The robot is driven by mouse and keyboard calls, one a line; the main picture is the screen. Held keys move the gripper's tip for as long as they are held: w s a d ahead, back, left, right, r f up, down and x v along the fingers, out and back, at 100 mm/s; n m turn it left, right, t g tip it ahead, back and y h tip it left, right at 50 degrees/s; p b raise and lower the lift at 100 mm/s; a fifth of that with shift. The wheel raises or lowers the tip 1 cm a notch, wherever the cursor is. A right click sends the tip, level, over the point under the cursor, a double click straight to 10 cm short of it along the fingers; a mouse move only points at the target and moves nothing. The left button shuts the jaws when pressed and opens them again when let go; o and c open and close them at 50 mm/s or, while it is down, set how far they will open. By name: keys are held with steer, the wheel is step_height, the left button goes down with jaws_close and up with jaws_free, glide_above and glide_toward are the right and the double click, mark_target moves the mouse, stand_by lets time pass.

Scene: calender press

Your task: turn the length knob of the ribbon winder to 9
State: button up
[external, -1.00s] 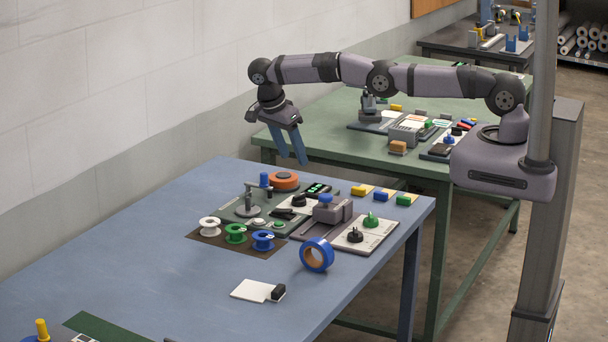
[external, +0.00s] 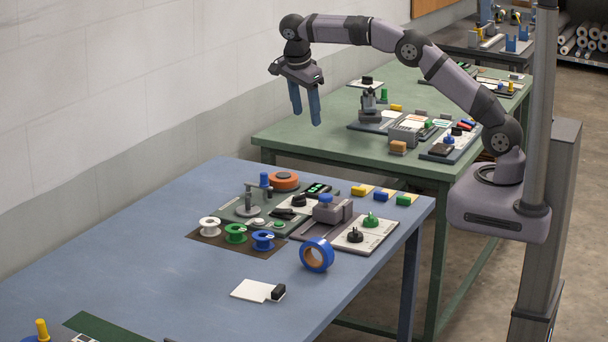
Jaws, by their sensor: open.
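What looks like the ribbon winder (external: 236,211) is a dark green plate on the blue table, with an orange disc (external: 284,180), a blue-topped crank (external: 264,180) and a small green-lit display (external: 318,188). A black knob (external: 299,200) sits on a white panel by the display. Another black knob (external: 355,235) and a green knob (external: 370,220) sit on a white panel to the right. I cannot tell which is the length knob, and the dial numbers are too small to read. My gripper (external: 306,117) is open and empty, pointing down, high above and apart from these things.
White, green and blue spools (external: 235,233) stand in front of the winder. A grey press-like block (external: 326,208), a blue tape roll (external: 317,254) and a white card (external: 257,290) are nearby. A green table (external: 300,137) with more devices stands behind.

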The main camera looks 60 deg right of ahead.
mark_target(299, 195)
steer(key=s+f+n, duration=0.2)
steer(key=f+n, duration=0.2)
steer(key=f, duration=0.1)
steer(key=s+f+n+t+y, duration=0.1)
steer(key=s+f+n, duration=0.1)
steer(key=f+n, duration=0.2)
steer(key=s+a+f+n+b, duration=0.1)
steer(key=s+f+n, duration=0.2)
steer(key=f, duration=0.4)
steer(key=shift+a+n, duration=0.1)
steer(key=shift+n, duration=0.7)
steer(key=w+n+t, duration=0.1)
steer(key=n, duration=0.1)
steer(key=w+a+n+t+y, duration=0.1)
steer(key=w+n, duration=0.1)
steer(key=w+a+n+t, duration=0.1)
steer(key=n, duration=0.1)
steer(key=shift+w+r, duration=0.35)
steer(key=shift+w, duration=0.05)
steer(key=shift+p+x, duration=1.25)
steer(key=shift+x, duration=2.4)
steer(key=shift+c, duration=0.3)
